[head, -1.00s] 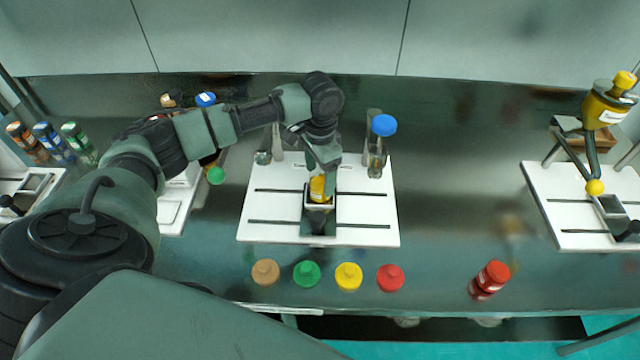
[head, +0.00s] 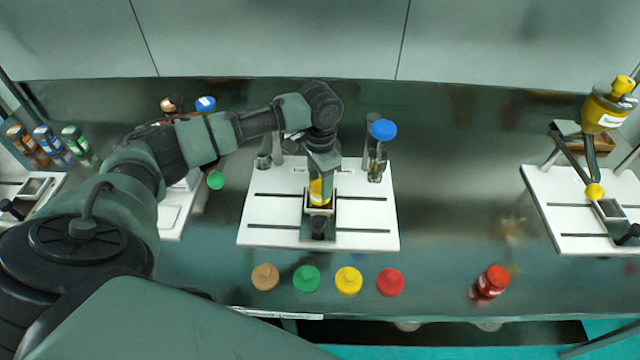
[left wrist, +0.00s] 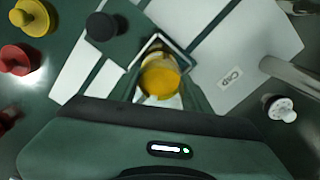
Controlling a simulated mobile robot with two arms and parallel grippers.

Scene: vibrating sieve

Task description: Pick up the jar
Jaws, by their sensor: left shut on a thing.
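A jar with yellow contents (head: 319,192) stands in the dark square holder on the white slotted board (head: 265,222) in the middle of the table. In the left wrist view its round yellow top (left wrist: 160,82) shows inside the holder's pale frame. My left gripper (head: 321,180) reaches down from above and is shut on the jar; its fingers mostly hide the jar in the head view. The fingertips are not clear in the left wrist view. My right gripper is not in view.
A blue-topped clear vessel (head: 381,132) stands at the board's back right. Brown, green, yellow (head: 348,279) and red caps lie in a row in front. A red-capped jar (head: 491,283) stands to the right. Another board (head: 560,205) with a yellow device is at far right.

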